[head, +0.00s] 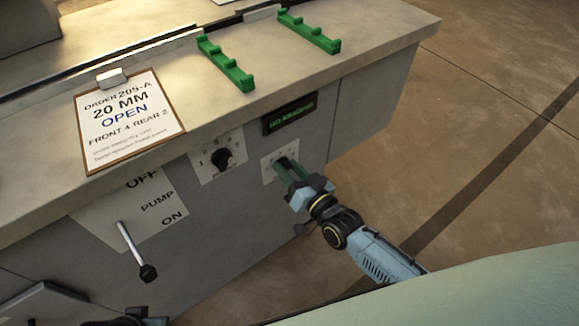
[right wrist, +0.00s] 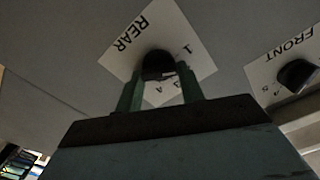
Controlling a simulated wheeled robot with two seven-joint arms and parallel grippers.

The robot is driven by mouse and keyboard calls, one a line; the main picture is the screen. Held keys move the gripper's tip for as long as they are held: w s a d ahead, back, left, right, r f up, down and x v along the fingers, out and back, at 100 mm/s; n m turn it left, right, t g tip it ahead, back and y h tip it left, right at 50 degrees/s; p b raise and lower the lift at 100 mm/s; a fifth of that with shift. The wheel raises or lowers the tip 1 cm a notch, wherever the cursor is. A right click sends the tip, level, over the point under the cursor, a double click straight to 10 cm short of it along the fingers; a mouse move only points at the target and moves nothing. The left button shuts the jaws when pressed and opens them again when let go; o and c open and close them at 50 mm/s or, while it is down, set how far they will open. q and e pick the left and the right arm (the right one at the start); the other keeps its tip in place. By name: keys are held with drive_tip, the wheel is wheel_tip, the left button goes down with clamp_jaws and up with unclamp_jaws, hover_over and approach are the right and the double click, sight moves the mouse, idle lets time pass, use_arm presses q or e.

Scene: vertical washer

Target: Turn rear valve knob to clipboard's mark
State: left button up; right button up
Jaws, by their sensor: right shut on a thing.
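The clipboard (head: 128,120) on the counter reads "ORDER 205-A, 20 MM, OPEN, FRONT 4 REAR 2". The black rear valve knob (right wrist: 157,65) sits on a white plate (right wrist: 133,45) marked REAR, with a 1 readable and other numbers partly covered. My right gripper (head: 291,170) reaches the rear plate in the head view and is shut on the knob. In the right wrist view its green fingers (right wrist: 160,88) stand on both sides of the knob. The knob's pointer direction is hard to tell.
The front valve knob (head: 221,158) is on its own plate left of the rear one. A dark display (head: 290,115) with green letters is above. A pump lever (head: 135,250) sticks out at lower left. Green notched racks (head: 226,64) lie on the counter. Open floor is at right.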

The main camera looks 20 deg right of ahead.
drive_tip(key=shift+m, duration=1.1)
use_arm(q)
drive_tip(key=shift+s+a+f, duration=0.1)
drive_tip(key=shift+a+f, duration=0.2)
drive_tip(key=shift+f, duration=0.55)
use_arm(e)
drive_tip(key=shift+f+m, duration=0.1)
drive_tip(key=shift+m, duration=0.9)
drive_tip(key=o, duration=1)
use_arm(q)
drive_tip(key=shift+p, duration=0.3)
use_arm(e)
drive_tip(key=shift+s, duration=0.1)
drive_tip(key=shift+s+d, duration=0.2)
drive_tip(key=shift+s, duration=0.1)
use_arm(q)
drive_tip(key=s+a+f+p, duration=0.2)
drive_tip(key=a+f+p, duration=0.1)
drive_tip(key=f, duration=0.4)
drive_tip(key=shift+s+a+g+y, duration=0.15)
drive_tip(key=shift+a+g+y, duration=0.15)
drive_tip(key=shift+a, duration=0.3)
use_arm(e)
drive_tip(key=v, duration=1.2)
drive_tip(key=shift+s, duration=0.25)
use_arm(q)
drive_tip(key=shift+r, duration=0.1)
